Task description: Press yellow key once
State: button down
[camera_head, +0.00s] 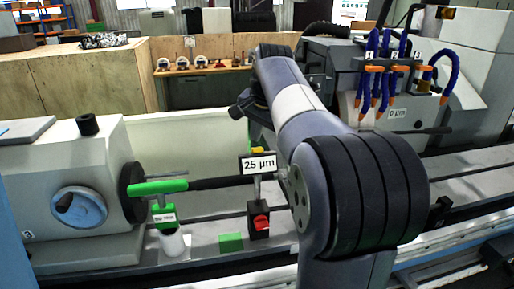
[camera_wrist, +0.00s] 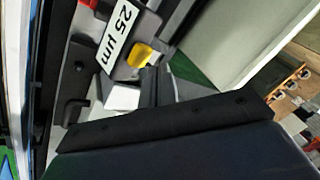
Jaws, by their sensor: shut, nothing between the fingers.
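The yellow key (camera_wrist: 140,54) shows in the wrist view, beside a white "25 µm" label (camera_wrist: 122,36). My gripper (camera_wrist: 151,74) is shut and empty, with its dark fingertips close to the key's lower right edge in that picture. I cannot tell whether they touch it. In the head view a small yellow patch (camera_head: 254,140) shows just above the "25 µm" sign (camera_head: 258,163), partly hidden by the sign and my arm.
A red knob (camera_head: 261,221) on a black box stands below the sign. A green-ended bar (camera_head: 158,187) extends from the headstock (camera_head: 70,180) at left. Blue hoses with orange nozzles (camera_head: 374,68) hang at right. A bench with gauges (camera_head: 200,64) stands behind.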

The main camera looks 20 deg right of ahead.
jog(key=shift+f, duration=0.1)
jog(key=shift+s+f, duration=0.15)
jog(key=shift+f, duration=0.1)
jog(key=shift+s+f+b, duration=0.2)
jog(key=shift+f+b, duration=0.25)
dwell(0.8)
jog(key=shift+r, duration=0.1)
jog(key=shift+w+r+p, duration=0.35)
jog(key=shift+r+p, duration=0.4)
jog(key=shift+p, duration=0.4)
jog(key=shift+w+d+r+p, duration=0.1)
jog(key=shift+w+r+p, duration=0.2)
jog(key=shift+r+p, duration=0.35)
jog(key=shift+w+d+r+p, duration=0.1)
jog(key=shift+w+r+p, duration=0.3)
jog(key=shift+r, duration=0.5)
jog(key=shift+w+r+p, duration=0.2)
jog(key=shift+r+p, duration=0.45)
jog(key=shift+r, duration=0.1)
